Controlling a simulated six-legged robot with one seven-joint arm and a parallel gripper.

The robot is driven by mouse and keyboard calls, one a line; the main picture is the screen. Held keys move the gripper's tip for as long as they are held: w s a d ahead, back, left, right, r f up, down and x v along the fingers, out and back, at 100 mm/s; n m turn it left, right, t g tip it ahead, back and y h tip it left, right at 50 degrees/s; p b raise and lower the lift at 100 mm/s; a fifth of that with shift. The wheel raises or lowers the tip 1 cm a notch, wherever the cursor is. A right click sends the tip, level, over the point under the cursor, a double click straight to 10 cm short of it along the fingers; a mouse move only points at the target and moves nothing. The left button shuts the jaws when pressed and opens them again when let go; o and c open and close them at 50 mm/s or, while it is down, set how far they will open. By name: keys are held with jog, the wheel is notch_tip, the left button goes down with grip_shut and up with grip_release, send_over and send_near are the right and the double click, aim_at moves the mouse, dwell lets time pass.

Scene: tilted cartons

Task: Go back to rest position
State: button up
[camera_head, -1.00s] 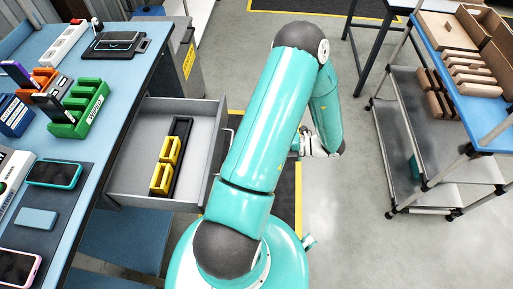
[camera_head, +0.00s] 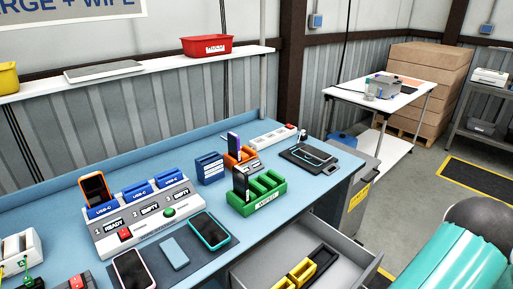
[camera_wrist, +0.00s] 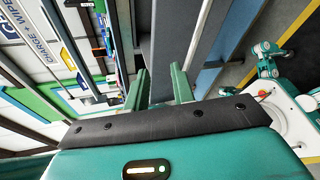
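My teal arm (camera_head: 455,262) shows only in part at the lower right of the head view, and its gripper is out of that picture. In the wrist view my gripper (camera_wrist: 159,86) has its two green fingers apart. I see nothing held between them, only a grey surface beyond. The wrist view is tilted on its side, with the workbench area at the left and my teal and white body (camera_wrist: 290,110) at the right.
The blue workbench (camera_head: 320,190) carries a charging station (camera_head: 140,215), phones and a green rack (camera_head: 258,195). An open drawer (camera_head: 340,265) with yellow holders juts out below. A white table (camera_head: 400,92) and cardboard boxes stand behind. Floor at the right is clear.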

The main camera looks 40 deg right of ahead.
jog(key=w+a+r+n+g+y, duration=0.1)
jog(key=w+a+r+n+g, duration=0.55)
jog(key=w+n, duration=0.45)
jog(key=w+a+r+n+g+y, duration=0.2)
jog(key=w+a+r+n+g, duration=0.3)
jog(key=w+a+r+n, duration=0.45)
jog(key=w+a+r+n+t+h, duration=0.1)
jog(key=a+r+n+h, duration=0.3)
jog(key=a+n, duration=0.6)
jog(key=w+a+r+n+t+h, duration=0.1)
jog(key=a+r+n, duration=0.6)
jog(key=n, duration=1)
jog(key=a+t+h, duration=0.1)
jog(key=a+h, duration=0.1)
jog(key=a, duration=0.1)
jog(key=shift+w+r+h, duration=0.4)
